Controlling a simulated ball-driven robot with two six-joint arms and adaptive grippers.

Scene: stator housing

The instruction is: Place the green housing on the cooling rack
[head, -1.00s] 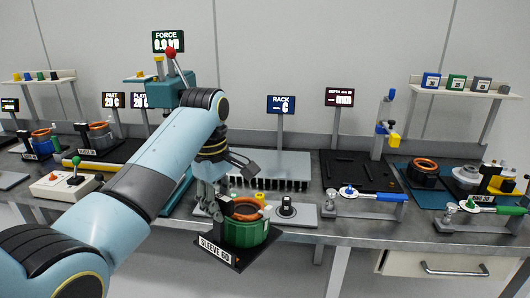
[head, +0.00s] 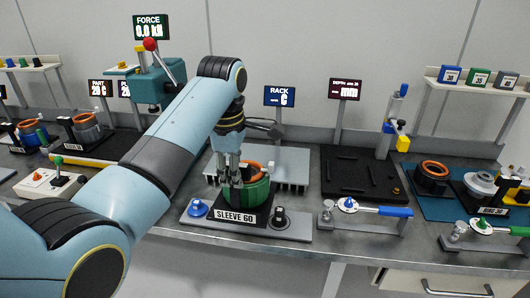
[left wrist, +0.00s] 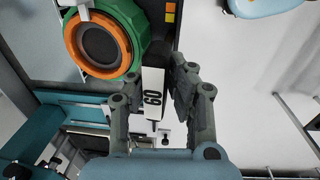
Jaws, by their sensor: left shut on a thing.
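The green housing (head: 259,193), with an orange ring inside, sits upright on a black stand (head: 238,228) labelled SLEEVE 60. The stand is over a grey plate on the near bench edge; I cannot tell whether they touch. My left gripper (head: 230,184) is at the housing's left side, shut on the black stand; its exact grip spot is partly hidden. The left wrist view shows the housing (left wrist: 112,22) left of the fingers (left wrist: 155,85), with the label 60 between them. The cooling rack (head: 285,160), a pale plate with dark fins, is behind the housing. My right gripper is not in view.
The grey plate (head: 298,230) has a blue knob (head: 197,208) and a black knob (head: 280,214). A black board (head: 355,180) is right of the rack. A blue-handled clamp (head: 375,210) stands in front of it. The rack top looks empty.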

